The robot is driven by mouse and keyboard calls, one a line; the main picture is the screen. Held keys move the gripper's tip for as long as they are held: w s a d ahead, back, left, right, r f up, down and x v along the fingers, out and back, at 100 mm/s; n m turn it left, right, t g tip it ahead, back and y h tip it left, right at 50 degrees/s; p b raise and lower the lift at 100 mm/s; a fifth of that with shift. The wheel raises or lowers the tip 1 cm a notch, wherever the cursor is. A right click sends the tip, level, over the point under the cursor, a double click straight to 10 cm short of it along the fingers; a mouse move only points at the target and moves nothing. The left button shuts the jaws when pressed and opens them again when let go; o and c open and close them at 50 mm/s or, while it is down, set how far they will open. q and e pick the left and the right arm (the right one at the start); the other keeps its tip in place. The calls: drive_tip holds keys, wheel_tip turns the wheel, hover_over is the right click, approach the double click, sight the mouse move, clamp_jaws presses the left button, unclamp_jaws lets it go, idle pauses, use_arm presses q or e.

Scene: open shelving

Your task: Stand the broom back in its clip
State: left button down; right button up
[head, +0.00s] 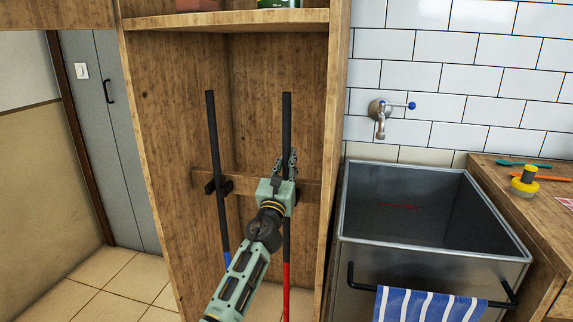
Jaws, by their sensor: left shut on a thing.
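Two long black-topped poles stand in the open wooden cabinet. The right one, with a red lower part, looks to be the broom (287,118); its head is out of view. My left gripper (288,167) is shut on this pole's black part, at about the height of the wooden rail (250,178). The pole is near upright. The other pole (214,135), with a blue lower part, leans slightly and sits at a dark clip (226,186) on the rail. My right gripper is not in view.
A wooden shelf (228,21) crosses above the poles. The cabinet's side walls stand close on both sides. To the right is a metal sink (440,252) with a striped blue towel (425,306) on its front bar. Tiled floor (118,280) is free at left.

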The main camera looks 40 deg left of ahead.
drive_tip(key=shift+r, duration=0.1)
use_arm(q)
drive_tip(key=c, duration=2)
unclamp_jaws()
drive_tip(key=shift+f, duration=0.1)
drive_tip(key=o, duration=0.4)
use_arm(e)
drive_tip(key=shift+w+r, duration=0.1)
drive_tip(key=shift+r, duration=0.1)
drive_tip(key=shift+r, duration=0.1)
